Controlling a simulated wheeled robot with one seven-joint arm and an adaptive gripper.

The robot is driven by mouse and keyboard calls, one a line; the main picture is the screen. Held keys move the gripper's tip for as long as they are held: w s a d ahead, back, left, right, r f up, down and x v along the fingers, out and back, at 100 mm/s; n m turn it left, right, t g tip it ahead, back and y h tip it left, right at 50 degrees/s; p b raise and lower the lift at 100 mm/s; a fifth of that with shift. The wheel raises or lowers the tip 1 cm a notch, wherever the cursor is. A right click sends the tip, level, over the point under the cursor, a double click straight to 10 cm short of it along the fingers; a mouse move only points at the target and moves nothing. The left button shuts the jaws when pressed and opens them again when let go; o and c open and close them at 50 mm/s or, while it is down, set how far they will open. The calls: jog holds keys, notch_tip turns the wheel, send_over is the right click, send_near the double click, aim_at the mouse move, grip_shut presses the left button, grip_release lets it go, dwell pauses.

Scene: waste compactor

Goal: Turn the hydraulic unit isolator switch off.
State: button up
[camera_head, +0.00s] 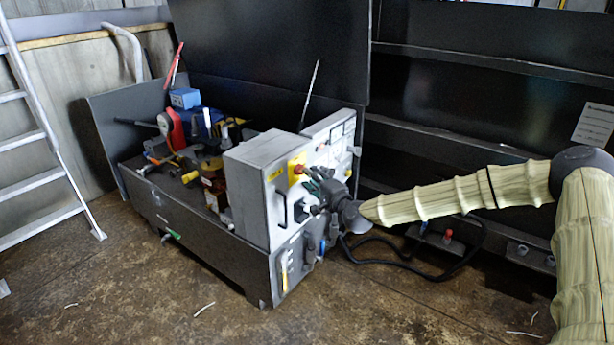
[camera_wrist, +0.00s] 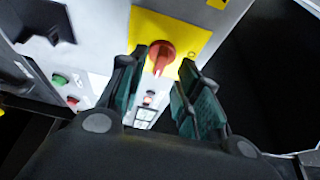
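The isolator switch (camera_wrist: 161,56) is a red rotary knob on a yellow plate (camera_wrist: 192,34) on the grey control cabinet. In the wrist view it sits just beyond my fingertips, toward the top centre. In the head view the yellow plate with its red knob (camera_head: 297,169) is on the cabinet's front face. My gripper (camera_wrist: 160,85) is open, with one finger on each side of the line to the knob. The knob shows between and past the fingers; I cannot tell whether they touch it. In the head view my gripper (camera_head: 322,188) is close to the cabinet face, just below and right of the plate.
The grey cabinet (camera_head: 262,200) stands on a dark hydraulic unit. Green (camera_wrist: 60,79) and red (camera_wrist: 72,100) buttons and a black handle (camera_wrist: 45,20) are near my fingers. Black cables lie on the floor at right. A ladder (camera_head: 30,140) stands at left; the front floor is mostly clear.

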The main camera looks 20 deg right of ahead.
jog(key=shift+x, duration=1.55)
jog(key=shift+c, duration=0.5)
grip_shut()
